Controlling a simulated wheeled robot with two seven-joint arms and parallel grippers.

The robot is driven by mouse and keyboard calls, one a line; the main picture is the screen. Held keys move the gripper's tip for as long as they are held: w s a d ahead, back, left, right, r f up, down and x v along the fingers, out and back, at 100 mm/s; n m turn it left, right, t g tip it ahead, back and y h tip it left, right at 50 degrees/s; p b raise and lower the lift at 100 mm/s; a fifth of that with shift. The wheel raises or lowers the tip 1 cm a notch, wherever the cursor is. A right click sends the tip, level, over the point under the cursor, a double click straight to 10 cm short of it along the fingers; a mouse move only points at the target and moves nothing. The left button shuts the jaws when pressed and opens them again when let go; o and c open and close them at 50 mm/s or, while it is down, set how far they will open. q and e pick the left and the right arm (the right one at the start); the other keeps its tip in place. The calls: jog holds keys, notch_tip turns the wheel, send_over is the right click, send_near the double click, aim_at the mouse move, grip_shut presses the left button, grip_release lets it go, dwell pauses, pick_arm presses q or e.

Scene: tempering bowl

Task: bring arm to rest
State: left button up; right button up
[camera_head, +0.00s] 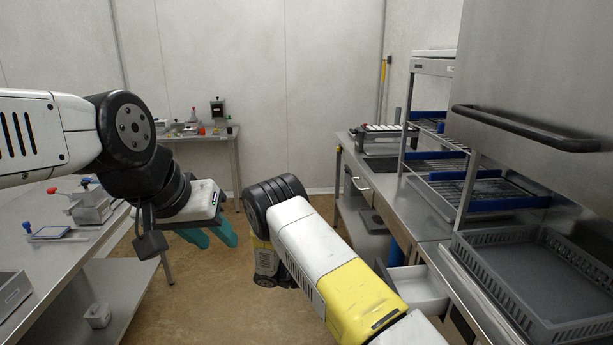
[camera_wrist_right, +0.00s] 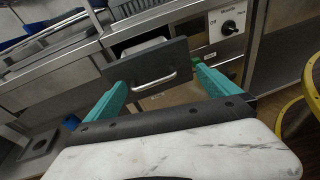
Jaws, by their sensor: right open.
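My left gripper (camera_head: 215,240) hangs below its dark wrist at the left of the head view, over the floor beside the left table. Its teal fingers stand apart with nothing seen between them. My right arm (camera_head: 318,255) reaches forward in white and yellow at the middle of the head view; its gripper is hidden there. In the right wrist view my right gripper (camera_wrist_right: 160,77) is open and empty. Beyond its fingers is a pulled-out drawer (camera_wrist_right: 150,66) with a dark front and a bar handle. I cannot tell whether the fingers touch it.
A steel table (camera_head: 60,262) with small boxes stands at left. A steel counter (camera_head: 385,188) runs along the right, with wire shelves, a grey crate (camera_head: 520,318) and an open drawer (camera_head: 418,290). A back table (camera_head: 205,136) holds small items. Floor shows between the tables.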

jog(key=s+r+m+t+y, duration=0.2)
jog(key=s+r+m+y, duration=0.3)
jog(key=r, duration=0.6)
jog(key=s+r+m+t+y, duration=0.3)
jog(key=s+r+m+y, duration=0.2)
jog(key=s+r, duration=0.5)
jog(key=s+r+m+t+y, duration=0.2)
jog(key=s+r+m+y, duration=0.3)
jog(key=r, duration=0.8)
jog(key=shift+s+m+y, duration=0.4)
jog(key=shift+s+y, duration=1.1)
jog(key=shift+a, duration=0.1)
jog(key=shift+c, duration=0.2)
